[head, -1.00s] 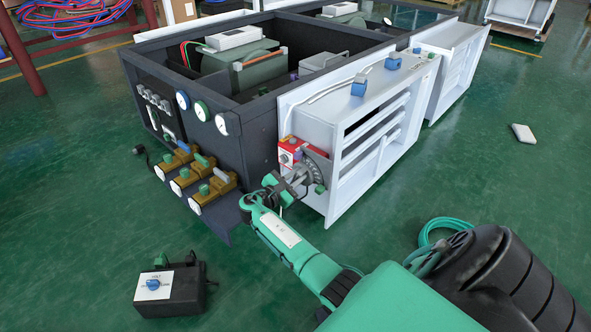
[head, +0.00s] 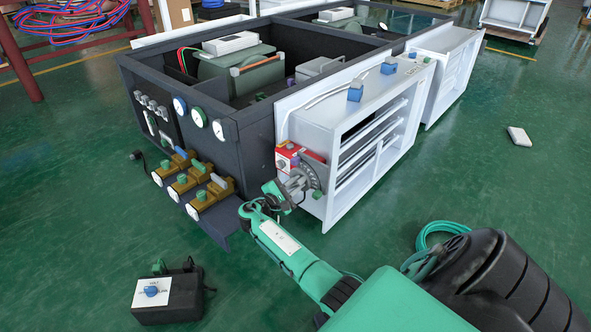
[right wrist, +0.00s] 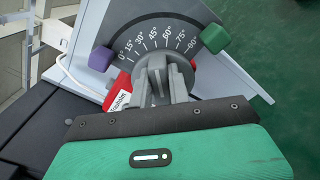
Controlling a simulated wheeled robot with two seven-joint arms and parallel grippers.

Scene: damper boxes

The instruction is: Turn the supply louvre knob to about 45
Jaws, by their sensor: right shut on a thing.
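The supply louvre knob is a grey round knob (right wrist: 158,68) in front of a dark dial (right wrist: 150,33) marked 0° to 90°. My right gripper (right wrist: 162,92) is shut on the knob, its fingers either side of a grip. The gripper's body hides the knob's lower part, and I cannot read a pointer against the scale. In the head view the right gripper (head: 288,190) is at the near end of the white louvre box (head: 330,205), whose slats (head: 372,142) are thin with dark gaps between. My left gripper is not in view.
A purple block (right wrist: 102,58) and a green block (right wrist: 215,38) stand at the dial's ends. A red box (head: 287,158) sits beside the knob. Brass valves (head: 190,183) are to the left. A black box with a blue knob (head: 166,298) lies on the floor.

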